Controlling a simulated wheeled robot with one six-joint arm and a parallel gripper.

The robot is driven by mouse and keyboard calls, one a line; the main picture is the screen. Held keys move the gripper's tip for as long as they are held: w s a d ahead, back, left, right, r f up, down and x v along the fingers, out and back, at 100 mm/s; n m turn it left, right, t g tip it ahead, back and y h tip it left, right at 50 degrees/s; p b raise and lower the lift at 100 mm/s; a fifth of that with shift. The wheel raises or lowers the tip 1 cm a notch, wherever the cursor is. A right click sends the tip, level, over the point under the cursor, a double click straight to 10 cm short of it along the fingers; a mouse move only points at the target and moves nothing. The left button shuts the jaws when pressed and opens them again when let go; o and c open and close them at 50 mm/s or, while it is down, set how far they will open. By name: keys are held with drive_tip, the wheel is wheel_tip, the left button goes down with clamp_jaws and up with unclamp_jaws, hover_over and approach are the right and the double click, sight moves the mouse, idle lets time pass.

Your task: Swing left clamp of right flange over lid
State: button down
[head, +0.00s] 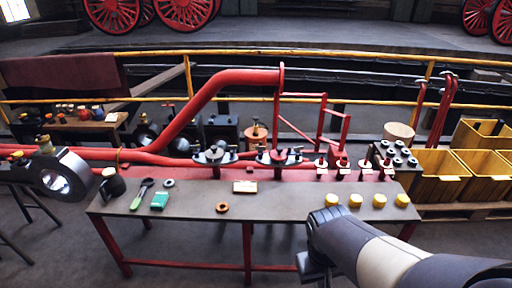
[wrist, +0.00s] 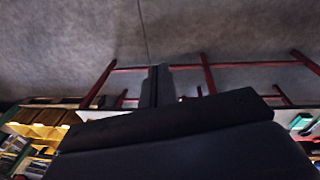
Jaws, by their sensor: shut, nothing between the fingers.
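The right flange (head: 278,158) stands on a short post toward the back middle of the workbench (head: 200,206), with dark clamp parts around its top. The left clamp (head: 262,148) appears as a small dark piece at its left side; its exact angle and the lid's outline are too small to tell. A similar left flange (head: 214,157) stands beside it. My gripper (head: 314,272) is low at the bench's front edge, well short of the flange and touching nothing visible. In the wrist view my gripper (wrist: 157,86) is shut and empty, with neither flange in sight.
Yellow-topped parts (head: 354,201) line the bench's front right, and red-based fittings (head: 342,168) stand behind them. A copper-coloured ring (head: 222,208) and a small box (head: 245,187) lie in front of the flanges. A large red pipe (head: 205,105) rises behind.

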drive_tip(key=w+a+f+n+t+b, duration=0.1)
drive_tip(key=w+a+t+b, duration=0.1)
drive_tip(key=w, duration=0.7)
drive_tip(key=w+a+f+n+t+h+b, duration=0.1)
drive_tip(key=w+a+f+t+b, duration=0.1)
drive_tip(key=w+b, duration=0.3)
drive_tip(key=w+a+f+n+t+b, duration=0.1)
drive_tip(key=w+a+f+t+b, duration=0.1)
drive_tip(key=w, duration=1.1)
drive_tip(key=shift+w+f+h+b, duration=0.2)
drive_tip(key=shift+w+h+b, duration=0.2)
drive_tip(key=shift+b, duration=0.3)
